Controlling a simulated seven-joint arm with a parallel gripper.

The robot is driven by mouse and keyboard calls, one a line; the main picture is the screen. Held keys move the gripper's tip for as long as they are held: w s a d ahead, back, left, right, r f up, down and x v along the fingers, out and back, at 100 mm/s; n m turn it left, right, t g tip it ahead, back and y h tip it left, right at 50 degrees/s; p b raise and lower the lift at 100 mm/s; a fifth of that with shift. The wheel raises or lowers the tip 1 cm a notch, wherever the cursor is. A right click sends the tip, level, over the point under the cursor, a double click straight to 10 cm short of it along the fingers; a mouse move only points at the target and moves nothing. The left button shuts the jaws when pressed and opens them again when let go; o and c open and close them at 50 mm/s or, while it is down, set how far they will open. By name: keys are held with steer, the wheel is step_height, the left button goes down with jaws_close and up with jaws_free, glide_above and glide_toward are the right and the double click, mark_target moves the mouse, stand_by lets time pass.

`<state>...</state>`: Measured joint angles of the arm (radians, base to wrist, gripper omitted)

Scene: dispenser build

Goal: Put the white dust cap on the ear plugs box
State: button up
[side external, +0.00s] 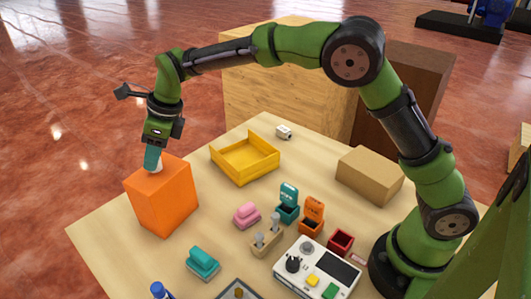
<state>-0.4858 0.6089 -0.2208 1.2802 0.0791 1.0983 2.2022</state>
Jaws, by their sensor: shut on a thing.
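The tall orange box (163,203), which I take as the ear plugs box, stands upright near the left edge of the table.
A yellow tray (246,175) sits right of the orange box, with a small white part (284,131) behind it. A cardboard box (369,175), small coloured boxes (288,203) and a control panel (316,267) occupy the right and front.

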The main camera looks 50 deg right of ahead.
steer(key=shift+f, duration=0.3)
steer(key=shift+f, duration=0.15)
steer(key=o, duration=1)
